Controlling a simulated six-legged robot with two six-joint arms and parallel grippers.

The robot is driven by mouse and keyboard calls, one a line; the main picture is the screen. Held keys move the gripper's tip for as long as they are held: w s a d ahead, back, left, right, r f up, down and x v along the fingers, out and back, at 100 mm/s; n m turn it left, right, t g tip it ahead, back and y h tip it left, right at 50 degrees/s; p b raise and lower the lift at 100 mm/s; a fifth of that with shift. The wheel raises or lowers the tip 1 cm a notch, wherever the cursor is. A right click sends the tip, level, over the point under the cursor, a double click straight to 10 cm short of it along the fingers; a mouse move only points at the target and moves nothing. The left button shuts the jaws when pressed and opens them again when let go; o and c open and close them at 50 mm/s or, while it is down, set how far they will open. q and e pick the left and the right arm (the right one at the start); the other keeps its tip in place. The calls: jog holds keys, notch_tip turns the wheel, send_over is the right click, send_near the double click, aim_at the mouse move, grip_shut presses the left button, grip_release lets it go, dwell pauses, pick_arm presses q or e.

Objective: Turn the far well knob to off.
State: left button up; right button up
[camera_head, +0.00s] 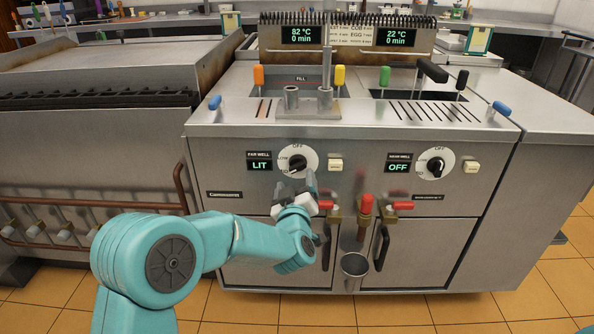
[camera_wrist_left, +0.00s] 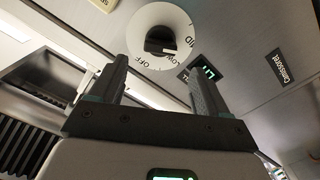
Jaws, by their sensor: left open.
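The far well knob (camera_head: 298,161) is a black handle on a white dial on the panel's left half. Its display (camera_head: 259,165) reads LIT. In the left wrist view the knob (camera_wrist_left: 160,40) lies just beyond the fingertips, its handle turned away from the OFF mark; its exact setting is hard to read. My left gripper (camera_head: 297,186) is just below and in front of the dial. Its fingers are open and empty in the left wrist view (camera_wrist_left: 157,75), spread to either side of the knob's line and apart from it. My right gripper is out of view.
The near well knob (camera_head: 436,163) is to the right, its display (camera_head: 398,167) reading OFF. Red-handled taps (camera_head: 366,204) stick out below the panel, with a metal cup (camera_head: 354,268) under them. Black door handles (camera_head: 382,247) are lower down. A slatted grill (camera_head: 95,100) stands left.

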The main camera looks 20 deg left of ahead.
aim_at(297, 168)
pick_arm(q)
jog(key=x, duration=0.7)
jog(key=c, duration=1.1)
